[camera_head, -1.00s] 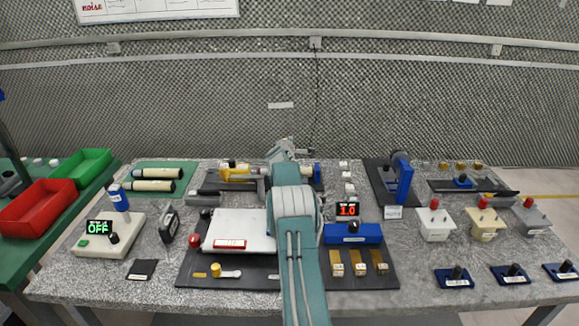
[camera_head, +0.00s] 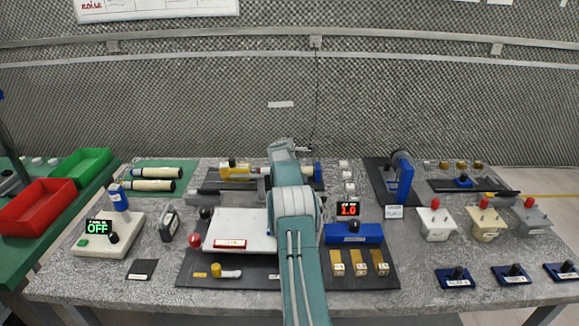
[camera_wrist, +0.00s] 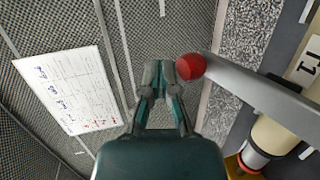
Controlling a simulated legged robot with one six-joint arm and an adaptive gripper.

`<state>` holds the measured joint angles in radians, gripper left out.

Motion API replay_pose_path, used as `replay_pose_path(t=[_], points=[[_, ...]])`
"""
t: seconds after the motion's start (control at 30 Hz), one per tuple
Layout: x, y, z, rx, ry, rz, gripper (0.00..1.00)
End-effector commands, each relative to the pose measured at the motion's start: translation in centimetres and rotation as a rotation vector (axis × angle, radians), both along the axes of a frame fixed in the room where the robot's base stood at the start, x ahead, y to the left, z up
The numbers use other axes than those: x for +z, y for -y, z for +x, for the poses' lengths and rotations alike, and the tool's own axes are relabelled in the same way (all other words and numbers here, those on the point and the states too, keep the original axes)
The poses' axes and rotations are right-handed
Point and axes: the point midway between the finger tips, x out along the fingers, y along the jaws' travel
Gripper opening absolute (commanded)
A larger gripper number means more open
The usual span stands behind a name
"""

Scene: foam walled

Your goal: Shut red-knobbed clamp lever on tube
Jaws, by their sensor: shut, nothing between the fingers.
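My gripper (camera_wrist: 160,76) is shut and empty in the wrist view. Its fingertips are just left of the red knob (camera_wrist: 190,66) in that picture; I cannot tell whether they touch it. The knob sits at the end of a flat grey lever (camera_wrist: 250,88) that runs down to the right. A cream tube (camera_wrist: 274,137) with red and yellow parts at its lower end lies beside the lever, apart from the knob. In the head view the yellow end of the tube fixture (camera_head: 238,171) shows at the back middle of the table. My arm hides the knob and gripper there.
A white box (camera_head: 240,222) and a blue block (camera_head: 353,233) stand on a black mat either side of my arm. A blue clamp-like stand (camera_head: 404,178) is at the back right. A mesh wall (camera_head: 420,110) rises behind the table.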

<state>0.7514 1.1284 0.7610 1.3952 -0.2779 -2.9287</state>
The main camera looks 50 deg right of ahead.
Motion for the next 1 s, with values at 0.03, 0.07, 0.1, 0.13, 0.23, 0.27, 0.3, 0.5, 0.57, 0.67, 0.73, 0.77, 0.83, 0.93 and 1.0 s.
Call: replay_pose_path(t=[0.03, 0.07, 0.1, 0.13, 0.23, 0.27, 0.3, 0.5, 0.57, 0.67, 0.73, 0.77, 0.83, 0.93, 1.0], points=[[0.0, 0.0, 0.0, 0.0, 0.0, 0.0, 0.0], [0.0, 0.0, 0.0, 0.0, 0.0, 0.0, 0.0], [0.0, 0.0, 0.0, 0.0, 0.0, 0.0, 0.0], [0.0, 0.0, 0.0, 0.0, 0.0, 0.0, 0.0], [0.0, 0.0, -0.1, -0.001, 0.0, 0.0, 0.0], [0.1, -0.1, -0.1, -0.001, 0.0, 0.0, 0.0], [0.1, -0.2, -0.2, -0.002, -0.001, -0.001, 0.0], [0.6, -1.5, -0.8, -0.002, -0.003, -0.001, 0.0], [0.7, -1.9, -1.1, -0.002, -0.004, -0.001, 0.0], [0.9, -2.7, -1.6, 0.002, -0.002, -0.001, 0.0], [1.1, -3.4, -1.9, -0.001, -0.002, 0.0, 0.0], [1.2, -3.6, -2.1, 0.0, -0.002, 0.0, 0.0], [1.4, -4.2, -2.5, -0.001, -0.002, 0.0, 0.0], [1.7, -5.3, -3.1, 0.001, -0.001, 0.0, 0.0], [1.8, -6.0, -3.5, 0.0, -0.001, 0.0, 0.0]])
